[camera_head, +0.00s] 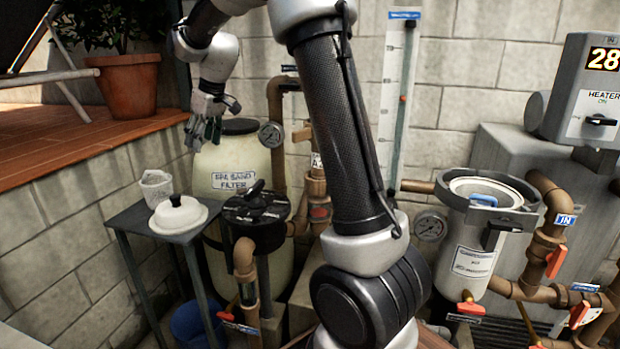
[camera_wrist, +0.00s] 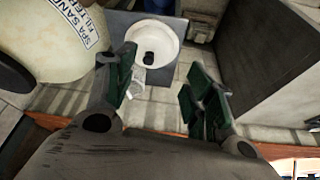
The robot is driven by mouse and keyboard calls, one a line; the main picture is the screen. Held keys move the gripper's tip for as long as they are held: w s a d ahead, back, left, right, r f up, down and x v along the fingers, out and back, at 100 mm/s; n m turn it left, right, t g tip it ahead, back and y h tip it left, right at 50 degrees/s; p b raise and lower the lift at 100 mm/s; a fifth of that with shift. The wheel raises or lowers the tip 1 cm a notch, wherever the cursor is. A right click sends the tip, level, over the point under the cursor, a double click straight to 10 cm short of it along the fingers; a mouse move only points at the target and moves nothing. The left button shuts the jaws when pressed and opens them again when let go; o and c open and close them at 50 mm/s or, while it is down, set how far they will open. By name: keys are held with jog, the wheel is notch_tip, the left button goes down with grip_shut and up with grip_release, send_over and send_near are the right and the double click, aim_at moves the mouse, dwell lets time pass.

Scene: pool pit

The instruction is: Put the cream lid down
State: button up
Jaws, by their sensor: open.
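The cream lid (camera_head: 180,216), round with a dark knob on top, rests upright on a small dark side table (camera_head: 128,222). In the wrist view the lid (camera_wrist: 163,34) lies beyond the fingers, on the dark tabletop (camera_wrist: 121,20). My gripper (camera_head: 206,137) is up in front of the sand filter, above and apart from the lid. In the wrist view my gripper (camera_wrist: 160,88) has its fingers spread wide with nothing between them.
A small whitish cup (camera_head: 156,190) stands on the table behind the lid. A cream sand filter tank (camera_head: 235,160) and a black-lidded pump strainer (camera_head: 257,207) stand right of the table. A wooden deck (camera_head: 60,145) with a potted plant (camera_head: 128,85) lies at the left.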

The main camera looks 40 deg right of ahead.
jog(key=s+d+r+m+h, duration=0.1)
jog(key=s+d+r, duration=0.15)
jog(key=s, duration=0.75)
jog(key=s+d+r+m, duration=0.1)
jog(key=s+d+r, duration=0.15)
jog(key=s, duration=0.65)
jog(key=s+d+f+m, duration=0.1)
jog(key=s+f, duration=0.1)
jog(key=s, duration=0.8)
jog(key=s+d+f+m+h, duration=0.1)
jog(key=s+f+m, duration=0.1)
jog(key=s, duration=0.7)
jog(key=shift+s+d+f, duration=0.3)
jog(key=shift+s+f, duration=0.1)
jog(key=shift+f, duration=0.35)
jog(key=o, duration=1.1)
jog(key=shift+c, duration=0.2)
